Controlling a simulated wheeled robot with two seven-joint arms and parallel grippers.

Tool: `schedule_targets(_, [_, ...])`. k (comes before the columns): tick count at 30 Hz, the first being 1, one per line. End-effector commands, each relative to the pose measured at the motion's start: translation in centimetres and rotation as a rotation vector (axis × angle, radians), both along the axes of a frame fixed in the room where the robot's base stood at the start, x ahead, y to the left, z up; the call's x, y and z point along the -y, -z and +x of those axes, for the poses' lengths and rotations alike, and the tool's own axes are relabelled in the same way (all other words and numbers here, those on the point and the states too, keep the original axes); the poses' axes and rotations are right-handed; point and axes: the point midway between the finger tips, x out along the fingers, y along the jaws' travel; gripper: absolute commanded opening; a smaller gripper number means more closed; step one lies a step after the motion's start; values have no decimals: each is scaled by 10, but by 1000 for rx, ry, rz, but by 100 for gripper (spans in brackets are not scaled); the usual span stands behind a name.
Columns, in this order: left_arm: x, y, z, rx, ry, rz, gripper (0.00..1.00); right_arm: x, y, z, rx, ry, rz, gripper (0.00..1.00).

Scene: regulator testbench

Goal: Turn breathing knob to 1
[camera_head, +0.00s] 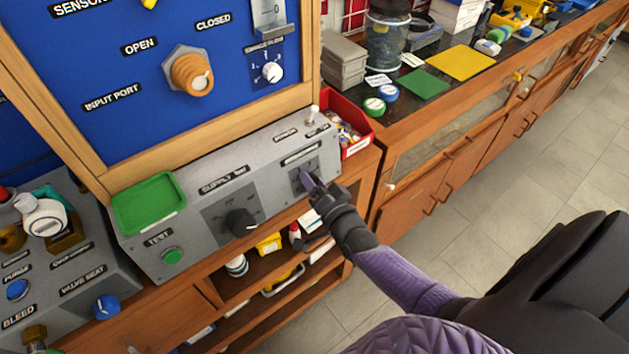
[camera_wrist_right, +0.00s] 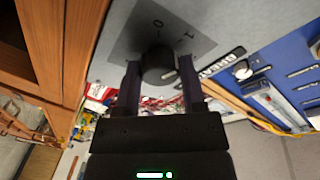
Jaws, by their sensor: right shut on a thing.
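The breathing knob (camera_wrist_right: 158,66) is a round black knob on a dark grey plate (camera_wrist_right: 185,42) marked 0 and 1, with a partly hidden "BREA…" label beside it in the right wrist view. My right gripper (camera_wrist_right: 160,80) has its two fingers on either side of the knob and is shut on it. In the head view my right gripper (camera_head: 314,187) is at the right end of the grey sloped panel, and it mostly hides the knob there. I cannot make out which mark the knob points to. My left gripper is not in view.
Left on the same panel are the black supply knob (camera_head: 240,222), the green test button (camera_head: 172,256) and a green tray (camera_head: 149,203). The blue board (camera_head: 130,70) rises behind the panel.

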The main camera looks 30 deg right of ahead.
Motion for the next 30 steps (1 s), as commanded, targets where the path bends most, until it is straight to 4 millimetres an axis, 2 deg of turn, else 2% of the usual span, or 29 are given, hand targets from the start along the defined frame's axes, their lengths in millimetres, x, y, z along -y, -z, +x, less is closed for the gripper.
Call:
schedule_targets(10, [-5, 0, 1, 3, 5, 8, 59, 0, 1, -1, -3, 1, 2, 0])
schedule_targets(11, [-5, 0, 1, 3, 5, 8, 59, 0, 1, -1, -3, 1, 2, 54])
schedule_targets(15, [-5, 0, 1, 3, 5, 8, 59, 0, 1, 0, -3, 0, 2, 84])
schedule_targets(16, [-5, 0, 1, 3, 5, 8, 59, 0, 1, 0, -2, 1, 2, 87])
schedule_targets(25, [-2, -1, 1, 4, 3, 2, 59, 0, 0, -3, -1, 0, 1, 87])
schedule_targets(30, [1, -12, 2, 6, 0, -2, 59, -2, -4, -30, -4, 0, 1, 87])
